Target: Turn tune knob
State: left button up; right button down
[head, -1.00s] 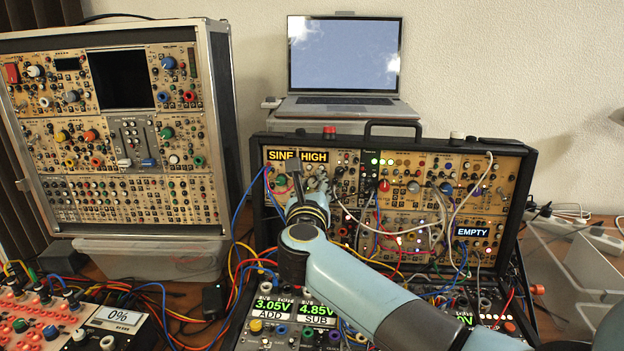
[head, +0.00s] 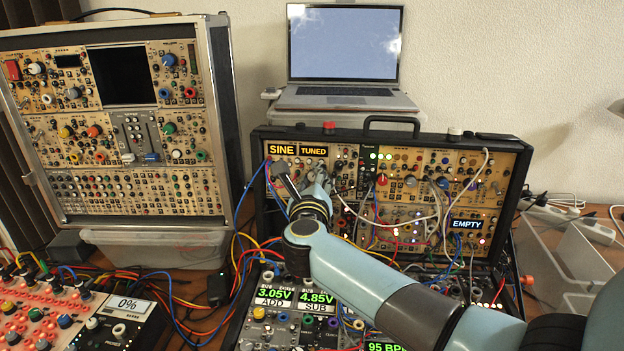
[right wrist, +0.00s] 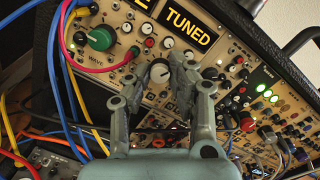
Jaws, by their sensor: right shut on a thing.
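My right gripper (head: 302,178) reaches the upper left part of the black synth case (head: 527,190). It also shows in the right wrist view (right wrist: 164,66), with its fingers shut on the tune knob (right wrist: 160,72), a small round knob with a pale top. In the head view the fingers hide this knob. Just above, the yellow-on-black displays read SINE (head: 281,149) and TUNED (head: 313,151). The TUNED display (right wrist: 188,27) also shows in the right wrist view. My left gripper is not in view.
A green knob (right wrist: 101,38) and patch cables lie left of the gripper in the wrist view. A laptop (head: 345,60) stands behind the case. A tall silver-framed synth case (head: 222,110) stands at left. Loose cables crowd the front.

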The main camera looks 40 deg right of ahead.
jog(key=c, duration=1.2)
grip_release()
jog(key=v, duration=1.2)
jog(key=shift+f, duration=0.1)
